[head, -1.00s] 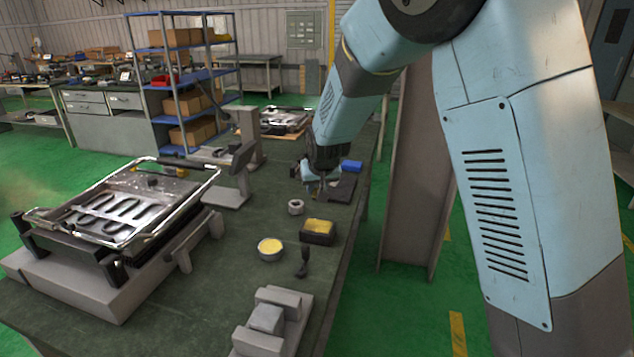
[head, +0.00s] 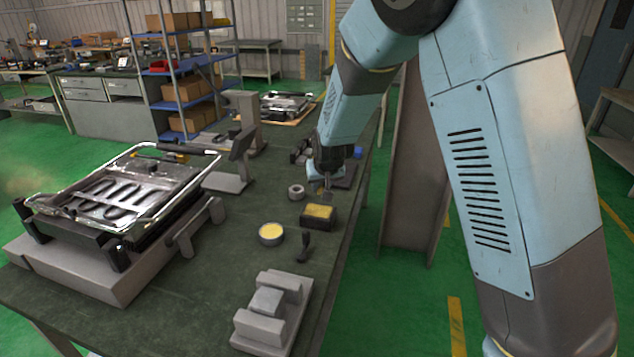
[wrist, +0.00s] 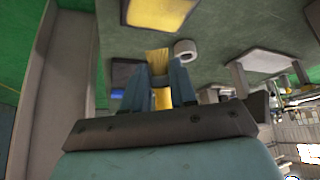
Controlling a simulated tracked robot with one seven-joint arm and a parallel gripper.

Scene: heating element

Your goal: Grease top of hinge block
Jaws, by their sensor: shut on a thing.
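My gripper (wrist: 160,85) is shut on a narrow yellow brush-like thing (wrist: 158,60), which shows between its blue fingers in the wrist view. In the head view my gripper (head: 326,184) is small, above the bench just behind a dark box with a yellow top (head: 318,214). That box also shows at the top of the wrist view (wrist: 155,12). A round tin with yellow contents (head: 271,232) stands nearer, to the left. A grey fixture with a lighter block (head: 268,302) is at the near end; I cannot tell whether it is the hinge block.
A grey ring (head: 296,191) lies left of my gripper. A dark upright tool (head: 305,246) stands near the tin. A metal tray with a looped element (head: 110,190) sits on a grey base at left. The bench (head: 215,290) is clear between base and fixture.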

